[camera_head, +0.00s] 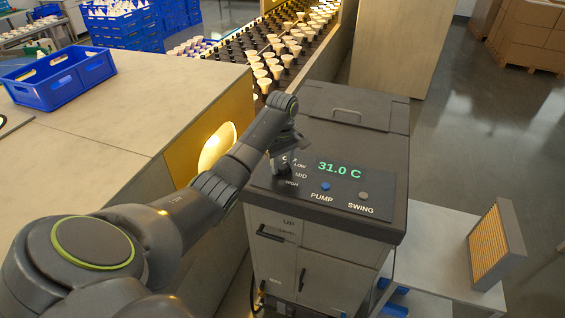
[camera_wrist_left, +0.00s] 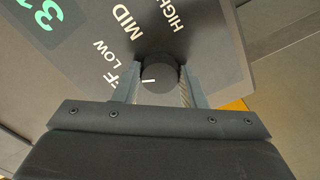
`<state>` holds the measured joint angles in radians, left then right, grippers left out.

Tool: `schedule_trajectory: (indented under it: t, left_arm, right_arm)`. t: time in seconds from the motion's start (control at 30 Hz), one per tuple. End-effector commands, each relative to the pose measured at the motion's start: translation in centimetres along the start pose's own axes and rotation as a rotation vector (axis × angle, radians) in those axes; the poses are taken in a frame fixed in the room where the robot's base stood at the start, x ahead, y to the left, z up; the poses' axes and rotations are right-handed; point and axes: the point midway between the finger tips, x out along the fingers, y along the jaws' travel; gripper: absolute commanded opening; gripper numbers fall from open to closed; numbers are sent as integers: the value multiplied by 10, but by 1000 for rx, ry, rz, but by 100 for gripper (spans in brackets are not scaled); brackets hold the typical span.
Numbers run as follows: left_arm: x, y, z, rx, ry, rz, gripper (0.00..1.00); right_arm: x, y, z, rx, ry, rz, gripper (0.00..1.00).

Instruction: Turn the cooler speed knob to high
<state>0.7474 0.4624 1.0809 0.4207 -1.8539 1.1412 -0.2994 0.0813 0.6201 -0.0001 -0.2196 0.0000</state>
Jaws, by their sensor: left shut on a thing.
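The cooler (camera_head: 320,240) is a grey cabinet with a dark top panel. Its green display (camera_head: 339,171) reads 31.0 C. The dark round speed knob (camera_wrist_left: 160,72) sits between the two fingers of my left gripper (camera_head: 283,165), which is shut on it. The knob's white mark points left in the wrist view, toward the partly hidden OFF label (camera_wrist_left: 108,77). LOW (camera_wrist_left: 103,48), MID (camera_wrist_left: 123,20) and HIGH (camera_wrist_left: 178,20) labels curve around it. In the head view the gripper mostly hides the knob. My right gripper is not in view.
A blue PUMP button (camera_head: 326,186) and a grey SWING button (camera_head: 363,195) lie right of the knob. A lid with a handle (camera_head: 347,113) is behind the display. A bench with a blue crate (camera_head: 60,80) stands left. A side table (camera_head: 440,255) stands right.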

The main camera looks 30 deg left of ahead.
Motion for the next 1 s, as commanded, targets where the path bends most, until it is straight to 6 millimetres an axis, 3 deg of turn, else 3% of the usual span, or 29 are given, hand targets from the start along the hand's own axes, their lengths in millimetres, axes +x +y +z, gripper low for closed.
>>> schedule_trajectory:
  t: [1.0]
  left_arm:
    - [-1, -1, -2, 962, 4, -1, 15]
  right_arm:
    - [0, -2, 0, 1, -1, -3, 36]
